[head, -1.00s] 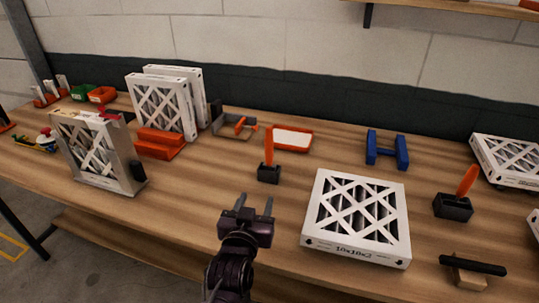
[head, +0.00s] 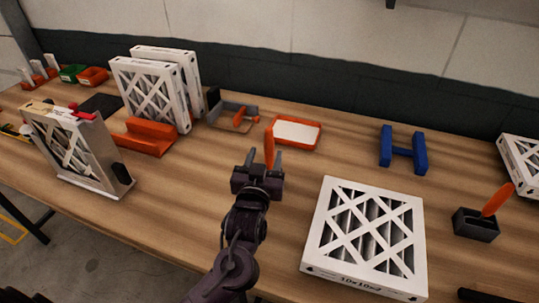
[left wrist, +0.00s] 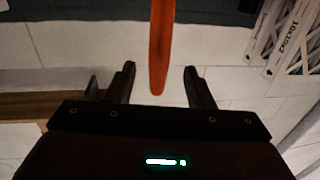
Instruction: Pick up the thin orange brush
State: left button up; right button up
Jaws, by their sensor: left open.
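The thin orange brush (head: 269,146) stands upright near the middle of the table. Its dark holder is hidden behind my left gripper (head: 265,158) in the head view. That gripper is open, with its two fingers pointing away toward the brush. In the left wrist view the orange handle (left wrist: 160,45) hangs down from the top edge, and its end lies between the open fingers (left wrist: 158,70) in the picture. I cannot tell whether either finger touches it. My right gripper is not in view.
A second orange handle (head: 497,199) leans in a dark holder (head: 475,225) at right. A white filter (head: 365,235) lies right of my gripper. An orange-rimmed tray (head: 296,132), a grey tray (head: 222,122) and a blue stand (head: 403,151) are behind. Upright filters stand at left.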

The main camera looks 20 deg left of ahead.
aim_at(268, 150)
pick_arm(q)
jog(key=shift+w+a+p, duration=0.15)
jog(key=shift+w+p, duration=0.4)
jog(key=shift+w, duration=0.7)
jog(key=w, duration=0.2)
jog(key=shift+w+a+f, duration=0.1)
jog(key=shift+w+f, duration=0.2)
jog(key=shift+w, duration=0.05)
jog(key=c, duration=1)
grip_shut()
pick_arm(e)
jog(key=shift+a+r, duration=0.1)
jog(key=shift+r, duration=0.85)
